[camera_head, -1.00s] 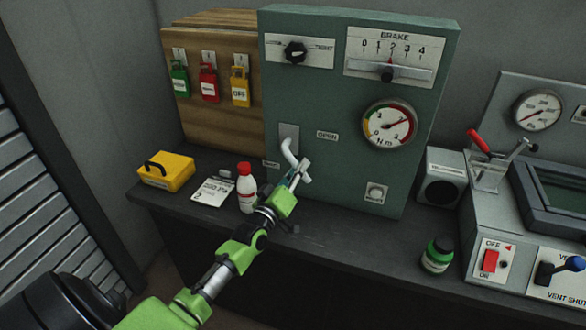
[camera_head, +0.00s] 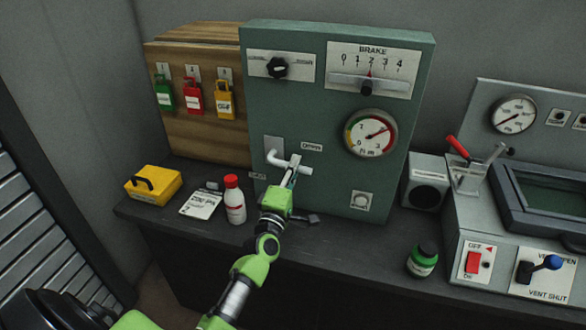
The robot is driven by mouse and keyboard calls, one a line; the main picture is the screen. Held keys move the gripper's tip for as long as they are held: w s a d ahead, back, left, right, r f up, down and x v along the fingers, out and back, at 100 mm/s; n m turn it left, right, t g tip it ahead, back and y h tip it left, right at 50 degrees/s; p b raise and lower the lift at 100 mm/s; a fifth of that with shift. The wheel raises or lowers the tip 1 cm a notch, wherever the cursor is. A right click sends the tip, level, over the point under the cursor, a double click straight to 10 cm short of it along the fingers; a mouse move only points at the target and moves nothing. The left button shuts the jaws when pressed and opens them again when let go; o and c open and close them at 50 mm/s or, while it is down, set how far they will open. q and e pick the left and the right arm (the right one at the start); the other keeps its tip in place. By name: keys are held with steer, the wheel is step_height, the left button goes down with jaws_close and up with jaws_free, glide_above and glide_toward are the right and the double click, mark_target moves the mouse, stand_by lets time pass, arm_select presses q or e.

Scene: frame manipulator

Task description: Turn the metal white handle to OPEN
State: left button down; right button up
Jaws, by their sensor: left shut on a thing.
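The white metal handle (camera_head: 275,159) is fixed to a grey plate on the front of the green panel (camera_head: 315,110). It points right and slightly down. A small OPEN label (camera_head: 311,147) is on the panel just above and right of the handle's end. A second small label (camera_head: 258,176), too small to read, is at its lower left. My left gripper (camera_head: 292,168) reaches up from below and is shut on the handle near its outer end. The gripper partly hides that end. My right gripper is not in view.
A white bottle with a red cap (camera_head: 235,200) stands left of my left gripper. A yellow box (camera_head: 153,185) and a white card (camera_head: 201,203) lie further left. A green bottle (camera_head: 422,261) and a grey console (camera_head: 475,215) are at the right.

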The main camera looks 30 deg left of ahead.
arm_select(q)
steer(key=shift+r+n, duration=0.5)
steer(key=shift+r, duration=0.3)
steer(key=c, duration=2)
jaws_free()
steer(key=shift+f, duration=0.15)
steer(key=shift+f, duration=0.15)
steer(key=shift+s+f, duration=0.1)
steer(key=shift+s, duration=0.05)
steer(key=v, duration=1.1)
steer(key=shift+s+d, duration=0.15)
steer(key=shift+s, duration=0.15)
